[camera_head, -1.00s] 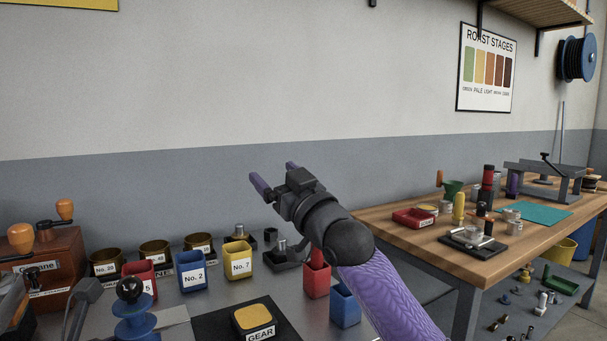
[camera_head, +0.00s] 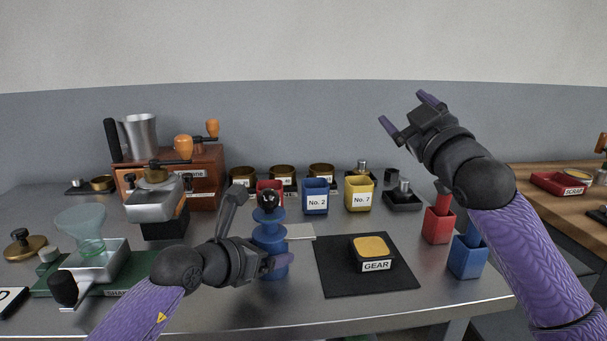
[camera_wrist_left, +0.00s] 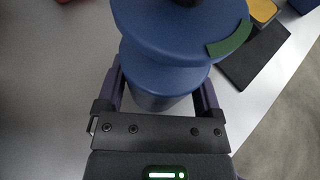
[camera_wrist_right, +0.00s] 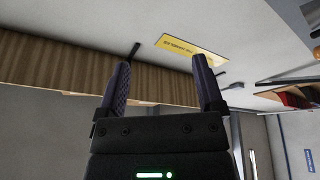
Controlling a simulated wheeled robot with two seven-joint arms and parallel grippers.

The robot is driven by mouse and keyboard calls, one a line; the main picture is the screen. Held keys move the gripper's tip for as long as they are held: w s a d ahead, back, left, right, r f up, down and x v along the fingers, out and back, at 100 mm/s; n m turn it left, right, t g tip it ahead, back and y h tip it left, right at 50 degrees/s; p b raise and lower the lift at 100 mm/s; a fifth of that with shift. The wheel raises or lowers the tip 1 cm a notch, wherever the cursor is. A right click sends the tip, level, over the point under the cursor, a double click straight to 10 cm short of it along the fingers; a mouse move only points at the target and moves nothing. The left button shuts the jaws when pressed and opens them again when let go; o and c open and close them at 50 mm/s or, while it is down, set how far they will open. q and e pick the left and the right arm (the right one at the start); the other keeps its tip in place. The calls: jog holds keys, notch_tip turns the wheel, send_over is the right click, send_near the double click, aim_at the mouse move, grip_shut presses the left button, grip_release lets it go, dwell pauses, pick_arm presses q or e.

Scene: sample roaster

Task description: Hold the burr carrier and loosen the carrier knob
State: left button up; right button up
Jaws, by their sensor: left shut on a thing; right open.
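The burr carrier (camera_head: 270,238) is a blue stacked-disc body standing on the steel bench in the head view. The carrier knob (camera_head: 268,199) is a dark ball on its top. My left gripper (camera_head: 280,263) is shut on the carrier's lower part. In the left wrist view the fingers (camera_wrist_left: 160,92) lie on both sides of the blue body (camera_wrist_left: 160,75), below a wide disc with a green mark. My right gripper (camera_head: 406,112) is open, empty and raised above the bench at the right, well away from the knob. The right wrist view shows only wall and shelf between its fingers (camera_wrist_right: 160,85).
A black mat (camera_head: 335,285) with a yellow-topped GEAR box (camera_head: 371,254) lies right of the carrier. Red, blue and yellow bins (camera_head: 358,193) stand behind. A wooden grinder (camera_head: 205,180) and a metal-hoppered device (camera_head: 155,205) stand left.

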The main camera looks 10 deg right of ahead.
jog(key=a+f+n+g, duration=0.2)
jog(key=a+f+n, duration=0.2)
jog(key=a+n, duration=0.3)
jog(key=n+g+h, duration=0.1)
jog(key=n+h, duration=0.1)
jog(key=n, duration=2.1)
send_near(270, 205)
jog(key=w, duration=0.7)
jog(key=w+a, duration=0.1)
jog(key=w, duration=0.3)
jog(key=shift+w+r, duration=0.15)
jog(key=shift+w, duration=0.2)
grip_shut()
